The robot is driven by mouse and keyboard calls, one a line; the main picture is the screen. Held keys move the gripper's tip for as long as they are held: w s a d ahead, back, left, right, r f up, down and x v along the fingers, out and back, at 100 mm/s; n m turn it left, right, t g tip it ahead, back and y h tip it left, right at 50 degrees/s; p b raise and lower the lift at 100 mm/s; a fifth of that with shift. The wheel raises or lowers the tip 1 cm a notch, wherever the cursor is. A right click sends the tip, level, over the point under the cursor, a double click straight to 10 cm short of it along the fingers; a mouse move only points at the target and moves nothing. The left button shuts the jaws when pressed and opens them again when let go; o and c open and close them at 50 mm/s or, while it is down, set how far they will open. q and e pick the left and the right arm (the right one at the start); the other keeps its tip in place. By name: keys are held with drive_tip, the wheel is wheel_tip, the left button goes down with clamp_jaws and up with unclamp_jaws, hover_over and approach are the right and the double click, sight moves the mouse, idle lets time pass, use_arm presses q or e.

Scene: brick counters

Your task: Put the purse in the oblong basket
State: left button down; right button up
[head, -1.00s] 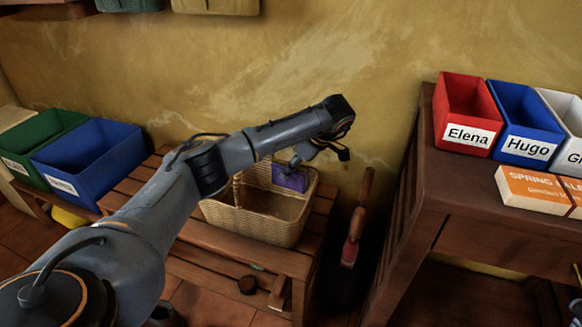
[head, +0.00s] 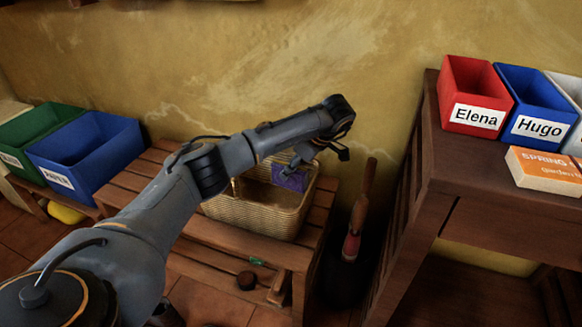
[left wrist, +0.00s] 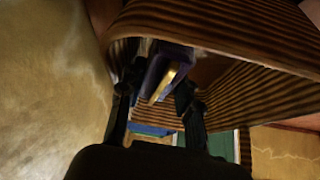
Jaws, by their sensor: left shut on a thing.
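The purple purse (head: 290,179) is held by my left gripper (head: 297,162) at the right end of the oblong wicker basket (head: 258,222). It hangs at the level of the basket's opening, inside or just over it; I cannot tell how deep. In the left wrist view the purse (left wrist: 165,72) with a gold strip sits between the two dark fingers of the left gripper (left wrist: 160,92), close to the ribbed basket wall (left wrist: 245,105). My left arm hides part of the basket's left side and its handle. My right gripper is not in view.
The basket stands on a slatted wooden bench (head: 195,235). Green (head: 40,135) and blue (head: 88,155) bins stand at the left. A taller table at the right bears a red bin (head: 474,97), a blue bin (head: 537,105) and an orange-and-white box (head: 545,171). A hand tool (head: 356,220) stands between.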

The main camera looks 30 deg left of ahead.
use_arm(q)
drive_tip(key=c, duration=0.8)
unclamp_jaws()
drive_tip(key=shift+c, duration=0.2)
drive_tip(key=shift+r, duration=0.1)
drive_tip(key=v, duration=1.1)
drive_tip(key=shift+d+r, duration=0.2)
drive_tip(key=shift+r, duration=0.15)
